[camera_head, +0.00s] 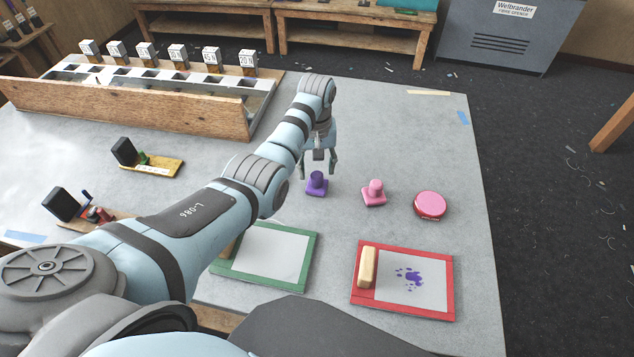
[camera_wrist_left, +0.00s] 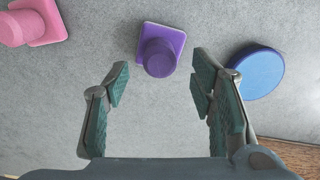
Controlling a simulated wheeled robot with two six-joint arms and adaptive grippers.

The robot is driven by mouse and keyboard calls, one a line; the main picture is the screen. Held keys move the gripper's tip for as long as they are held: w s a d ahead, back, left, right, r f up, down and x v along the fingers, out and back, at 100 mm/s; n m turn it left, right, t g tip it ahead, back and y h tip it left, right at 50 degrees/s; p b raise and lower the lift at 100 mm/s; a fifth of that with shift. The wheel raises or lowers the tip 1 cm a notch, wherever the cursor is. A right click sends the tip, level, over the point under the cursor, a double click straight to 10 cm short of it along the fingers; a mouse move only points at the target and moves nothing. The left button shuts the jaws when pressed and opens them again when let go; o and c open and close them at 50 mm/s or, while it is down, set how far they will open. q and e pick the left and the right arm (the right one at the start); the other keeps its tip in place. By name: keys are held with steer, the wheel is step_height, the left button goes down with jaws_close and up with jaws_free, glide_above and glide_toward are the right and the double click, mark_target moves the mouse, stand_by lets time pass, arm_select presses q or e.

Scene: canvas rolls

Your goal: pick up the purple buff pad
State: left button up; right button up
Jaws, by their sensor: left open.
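The purple buff pad (camera_head: 317,184) stands upright on the grey table, with a square base and a round knob. It also shows in the left wrist view (camera_wrist_left: 160,52), at the top middle, beyond the fingertips. My left gripper (camera_head: 318,162) is open and empty, close to the pad on its far side in the head view. In the wrist view the two fingers of my left gripper (camera_wrist_left: 158,82) are spread wide, with the pad lying roughly in line with the gap between them. My right gripper does not show.
A pink pad (camera_head: 374,192) and a red-pink round tin (camera_head: 430,205) stand to the right. A blue round thing (camera_wrist_left: 256,71) lies near the right finger. A green-framed board (camera_head: 308,262) and a red-framed board (camera_head: 440,262) lie nearer me. A wooden rack (camera_head: 130,106) stands back left.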

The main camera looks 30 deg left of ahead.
mark_target(317, 174)
arm_select(q)
steer(key=f, duration=0.3)
steer(key=shift+s+d+f+b, duration=0.1)
steer(key=shift+s+f+b, duration=0.15)
steer(key=shift+b, duration=0.15)
steer(key=shift+f, duration=0.2)
steer(key=shift+r, duration=0.1)
jaws_close()
